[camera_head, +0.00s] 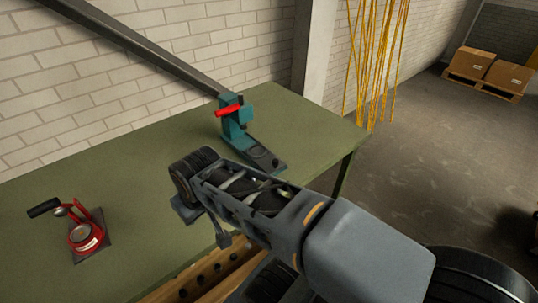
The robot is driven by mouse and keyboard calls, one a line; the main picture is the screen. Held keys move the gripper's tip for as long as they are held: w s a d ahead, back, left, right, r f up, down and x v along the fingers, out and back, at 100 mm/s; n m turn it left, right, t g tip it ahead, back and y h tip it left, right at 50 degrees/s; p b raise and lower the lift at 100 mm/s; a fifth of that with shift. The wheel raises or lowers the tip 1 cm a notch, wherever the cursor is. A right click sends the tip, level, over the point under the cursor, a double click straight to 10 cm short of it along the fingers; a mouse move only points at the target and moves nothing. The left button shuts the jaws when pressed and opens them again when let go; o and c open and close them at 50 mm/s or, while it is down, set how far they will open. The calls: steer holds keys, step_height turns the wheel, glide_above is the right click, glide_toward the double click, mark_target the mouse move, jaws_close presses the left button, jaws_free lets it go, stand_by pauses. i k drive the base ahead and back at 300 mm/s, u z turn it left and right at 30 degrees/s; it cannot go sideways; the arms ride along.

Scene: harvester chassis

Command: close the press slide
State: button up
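A teal press (233,128) with a red handle (229,111) stands upright on the green table, right of centre in the back half. Its dark base with a slide (262,156) juts toward the front right, with a round dark recess or die on it. I cannot tell how far the slide is out. A smaller red press (87,233) with a black-tipped lever sits on a dark plate at the left. My arm crosses the lower middle. My gripper (221,239) is at its far end, between the two presses and apart from both; its fingers are too unclear to judge.
The green table (130,185) is mostly clear between the presses. A wooden block with holes (215,275) lies partly behind my arm at the front. A dark beam (140,45) slants past the brick wall. Yellow strands (375,60) hang at the right; boxes (490,68) stand on pallets beyond.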

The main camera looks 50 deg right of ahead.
mark_target(270, 164)
steer(key=z, duration=0.95)
steer(key=k, duration=0.25)
steer(key=z, duration=0.35)
